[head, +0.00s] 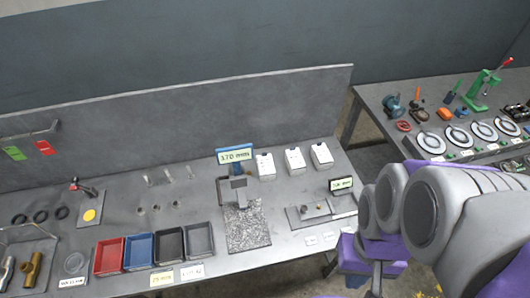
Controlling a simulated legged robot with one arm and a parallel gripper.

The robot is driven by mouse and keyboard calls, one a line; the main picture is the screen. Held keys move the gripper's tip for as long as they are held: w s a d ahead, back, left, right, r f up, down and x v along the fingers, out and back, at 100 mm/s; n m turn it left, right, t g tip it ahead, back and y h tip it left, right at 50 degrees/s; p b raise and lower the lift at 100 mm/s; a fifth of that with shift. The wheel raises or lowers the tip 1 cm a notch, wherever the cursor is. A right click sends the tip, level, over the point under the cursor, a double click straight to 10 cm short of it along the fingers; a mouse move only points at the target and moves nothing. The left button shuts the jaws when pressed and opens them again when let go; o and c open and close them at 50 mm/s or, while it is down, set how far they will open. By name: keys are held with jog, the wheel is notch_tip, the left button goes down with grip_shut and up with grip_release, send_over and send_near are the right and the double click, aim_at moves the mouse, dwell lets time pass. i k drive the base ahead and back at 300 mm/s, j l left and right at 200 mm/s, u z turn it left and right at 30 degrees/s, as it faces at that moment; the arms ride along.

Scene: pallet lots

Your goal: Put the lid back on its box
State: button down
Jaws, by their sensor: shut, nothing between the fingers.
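Three small white boxes stand in a row at the back right of the grey bench: a left one (265,167), a middle one (295,160) and a right one (321,155). Each has small dark marks on it, too small to read. I cannot tell which box the task means, or whether any of them has a separate lid. No loose lid can be made out. My grey and purple arm fills the right side of the head view, in front of the second bench. I cannot see my gripper's fingertips.
Left of the boxes stand a device with a lit display (235,155) and a speckled grey plate (243,226). A red tray (109,257), a blue tray (139,251) and two darker trays line the front. A smaller display (342,184) stands at right.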

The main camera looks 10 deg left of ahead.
aim_at(266, 162)
jog(key=j+z, duration=0.3)
jog(key=k+j+z, duration=0.25)
jog(key=j+z, duration=0.3)
jog(key=k+j, duration=0.25)
jog(key=j, duration=0.2)
jog(key=k+j+z, duration=0.15)
jog(key=j, duration=0.25)
jog(key=k+j, duration=0.3)
jog(key=j, duration=0.15)
jog(key=i+l, duration=0.1)
jog(key=i, duration=0.15)
